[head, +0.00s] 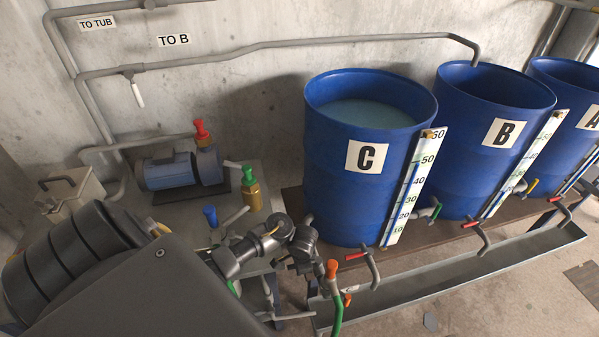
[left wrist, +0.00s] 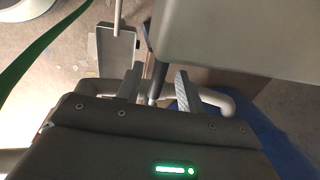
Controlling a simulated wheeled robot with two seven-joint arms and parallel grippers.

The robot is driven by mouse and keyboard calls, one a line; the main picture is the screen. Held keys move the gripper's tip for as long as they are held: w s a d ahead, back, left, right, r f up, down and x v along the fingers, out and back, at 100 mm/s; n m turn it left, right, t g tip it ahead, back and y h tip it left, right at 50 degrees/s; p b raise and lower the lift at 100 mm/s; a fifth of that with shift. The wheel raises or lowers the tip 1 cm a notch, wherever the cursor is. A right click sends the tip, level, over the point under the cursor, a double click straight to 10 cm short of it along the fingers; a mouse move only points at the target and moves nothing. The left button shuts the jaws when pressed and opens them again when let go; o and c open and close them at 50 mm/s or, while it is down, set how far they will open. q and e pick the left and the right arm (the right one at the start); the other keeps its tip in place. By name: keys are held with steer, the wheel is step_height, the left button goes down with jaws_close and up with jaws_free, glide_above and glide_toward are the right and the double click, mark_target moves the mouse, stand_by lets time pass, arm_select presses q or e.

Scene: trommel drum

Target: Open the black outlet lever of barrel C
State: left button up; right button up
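Barrel C (head: 335,190) is a blue drum, nearly full of pale liquid, with a white C label on its front. Part of it shows as blue at the lower right of the left wrist view (left wrist: 262,125). My left gripper (left wrist: 158,84) is open, its two fingers spread at the pale outlet pipe (left wrist: 215,98). A dark bar (left wrist: 158,76), which may be the black lever, stands between the fingers with space on both sides. In the head view, my dark arm and grey fittings crowd the barrel's left foot, and I cannot make out the lever there. My right gripper is out of view.
Barrels B (head: 490,170) and A (head: 575,140) stand to the right. A red-handled tap (head: 357,256) sits low on C above a metal trough (head: 450,268).

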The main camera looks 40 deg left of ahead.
arm_select(q)
steer(key=shift+c, duration=0.5)
jaws_close()
steer(key=shift+w+a+r+m+p, duration=0.15)
steer(key=shift+a+m+p, duration=0.1)
steer(key=shift+m, duration=0.2)
steer(key=shift+w+a+m+p, duration=0.15)
steer(key=shift+a+m, duration=0.1)
steer(key=shift+m, duration=0.2)
steer(key=m, duration=0.1)
steer(key=w+a+m, duration=0.1)
steer(key=shift+w+m+t+h, duration=0.1)
steer(key=shift+m+t+h, duration=0.2)
steer(key=shift+m, duration=0.1)
steer(key=shift+o, duration=0.5)
jaws_free()
